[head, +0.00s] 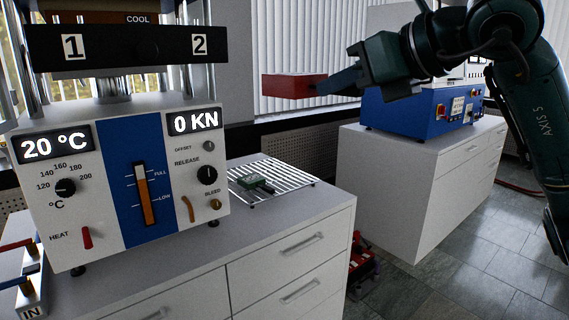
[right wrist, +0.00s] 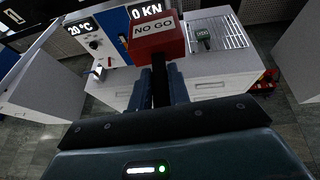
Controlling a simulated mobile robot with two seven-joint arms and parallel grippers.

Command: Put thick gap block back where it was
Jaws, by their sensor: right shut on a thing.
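A red block (head: 293,86) is held up in the air by my right gripper (head: 340,82), well above the counter, in the head view. My left gripper is in neither view.
The press (head: 115,190), reading 20 °C and 0 KN, stands left on the white cabinet (head: 300,222). A blue machine (head: 400,112) stands on another cabinet (head: 385,175) at the right. A tray labelled "IN" (head: 30,296) is at the lower left. Grey floor lies right.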

